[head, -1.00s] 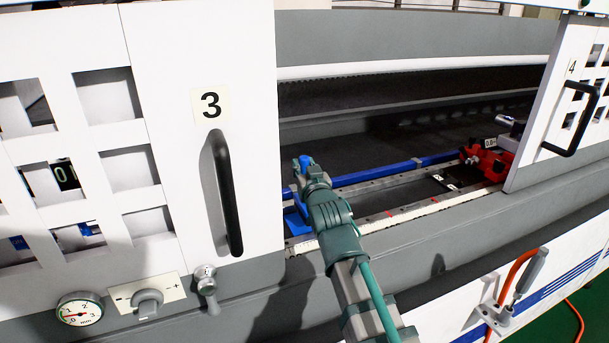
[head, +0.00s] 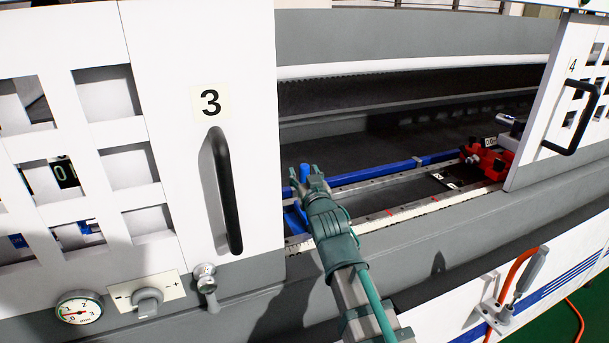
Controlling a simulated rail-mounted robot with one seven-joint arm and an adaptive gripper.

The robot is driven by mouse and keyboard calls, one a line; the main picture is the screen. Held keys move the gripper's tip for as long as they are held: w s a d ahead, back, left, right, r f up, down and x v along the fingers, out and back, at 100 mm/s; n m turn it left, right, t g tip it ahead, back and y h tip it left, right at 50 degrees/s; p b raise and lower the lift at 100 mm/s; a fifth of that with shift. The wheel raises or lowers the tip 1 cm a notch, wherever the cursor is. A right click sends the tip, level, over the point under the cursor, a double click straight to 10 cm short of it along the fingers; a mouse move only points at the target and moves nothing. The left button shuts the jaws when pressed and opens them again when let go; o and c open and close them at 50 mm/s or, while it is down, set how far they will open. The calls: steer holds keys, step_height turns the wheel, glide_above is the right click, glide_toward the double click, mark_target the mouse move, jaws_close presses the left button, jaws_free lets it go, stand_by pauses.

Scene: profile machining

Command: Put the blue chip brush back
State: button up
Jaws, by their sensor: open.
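My gripper (head: 307,180) is inside the machine opening, just right of door 3. Its fingers look spread. An upright blue piece (head: 304,172), which may be the handle of the blue chip brush, shows between or just behind the fingertips. I cannot tell whether the fingers touch it. More blue (head: 293,218) shows low to the left of my gripper, partly hidden by the gripper and the door edge; I cannot tell whether it belongs to the same piece.
White door 3 (head: 255,180) with a black handle (head: 226,190) borders the opening on the left; door 4 (head: 540,120) borders it on the right. Inside are a long blue bar (head: 375,175), a scale rail (head: 410,208) and a red clamp (head: 487,160). An orange hose (head: 516,268) hangs at front right.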

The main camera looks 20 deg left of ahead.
steer(key=shift+r, duration=0.2)
steer(key=b+v, duration=1.1)
steer(key=v, duration=0.1)
stand_by(0.5)
